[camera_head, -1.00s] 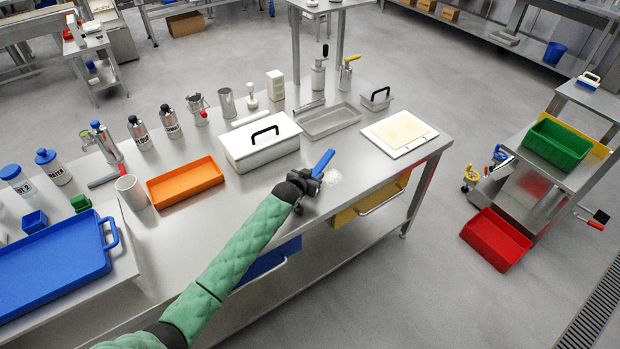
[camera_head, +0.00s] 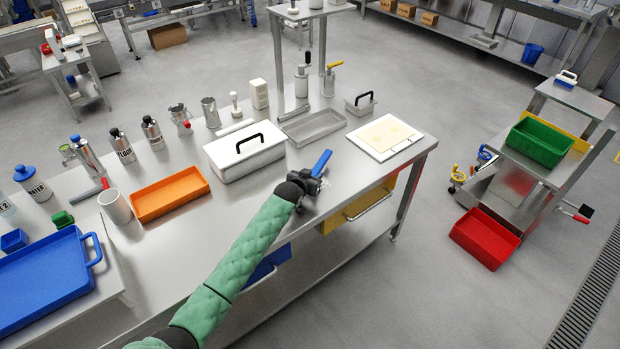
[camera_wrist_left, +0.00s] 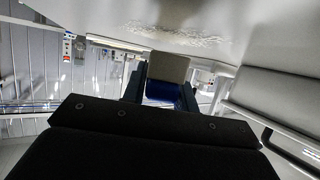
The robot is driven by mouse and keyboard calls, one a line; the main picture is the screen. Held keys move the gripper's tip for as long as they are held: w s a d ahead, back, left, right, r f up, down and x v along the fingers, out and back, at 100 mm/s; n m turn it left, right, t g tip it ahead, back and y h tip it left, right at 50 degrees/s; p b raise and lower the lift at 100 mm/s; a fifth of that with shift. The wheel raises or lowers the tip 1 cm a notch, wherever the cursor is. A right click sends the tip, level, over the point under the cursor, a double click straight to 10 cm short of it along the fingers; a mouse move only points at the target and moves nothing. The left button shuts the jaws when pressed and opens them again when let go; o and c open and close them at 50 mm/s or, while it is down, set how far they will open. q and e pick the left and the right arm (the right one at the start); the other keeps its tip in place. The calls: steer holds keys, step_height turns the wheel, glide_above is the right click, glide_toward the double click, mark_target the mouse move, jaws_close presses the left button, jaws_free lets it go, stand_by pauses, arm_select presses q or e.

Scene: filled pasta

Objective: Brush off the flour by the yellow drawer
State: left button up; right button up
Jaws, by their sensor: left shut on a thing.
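My left gripper (camera_head: 308,184) is over the steel table, near its front edge and above the yellow drawer (camera_head: 345,217). It is shut on a brush with a blue handle (camera_head: 321,162), which sticks up from the fingers. In the left wrist view the blue and grey-tan brush (camera_wrist_left: 168,68) sits between the dark fingers. A speckled pale flour patch (camera_wrist_left: 178,36) lies on the table surface there. In the head view the gripper hides most of the flour, and whether the bristles touch it cannot be told. My right gripper is not in view.
A white lidded box (camera_head: 246,157), an orange tray (camera_head: 170,194), a grey tray (camera_head: 313,127) and a white board (camera_head: 385,137) stand on the table. A blue drawer (camera_head: 262,268) is lower left of the yellow one. A red bin (camera_head: 484,238) is at the right.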

mark_target(319, 170)
arm_select(q)
steer(key=shift+w+d+f+b, duration=0.1)
steer(key=shift+w+d+b, duration=0.2)
steer(key=shift+w+d, duration=0.35)
steer(key=shift+w+d+b, duration=0.3)
steer(key=shift+w+d, duration=0.1)
steer(key=shift+d, duration=0.45)
steer(key=shift+w+a, duration=0.35)
steer(key=shift+w, duration=0.15)
steer(key=shift+s+a+p, duration=0.45)
steer(key=shift+a+p, duration=0.05)
steer(key=shift+a, duration=0.35)
steer(key=shift+s+a+p, duration=0.6)
steer(key=shift+s+a, duration=0.1)
steer(key=shift+a, duration=0.25)
steer(key=shift+s+a+p, duration=0.6)
steer(key=shift+s+a, duration=0.1)
steer(key=shift+a, duration=0.25)
steer(key=shift+s+a, duration=0.25)
steer(key=shift+a, duration=0.15)
steer(key=shift+s+a+p, duration=0.5)
steer(key=shift+s+a, duration=0.05)
steer(key=shift+a, duration=0.15)
steer(key=shift+s+a+p, duration=0.5)
steer(key=shift+a, duration=0.2)
steer(key=shift+r, duration=0.25)
steer(key=shift+r+p, duration=2.1)
steer(key=shift+r, duration=0.85)
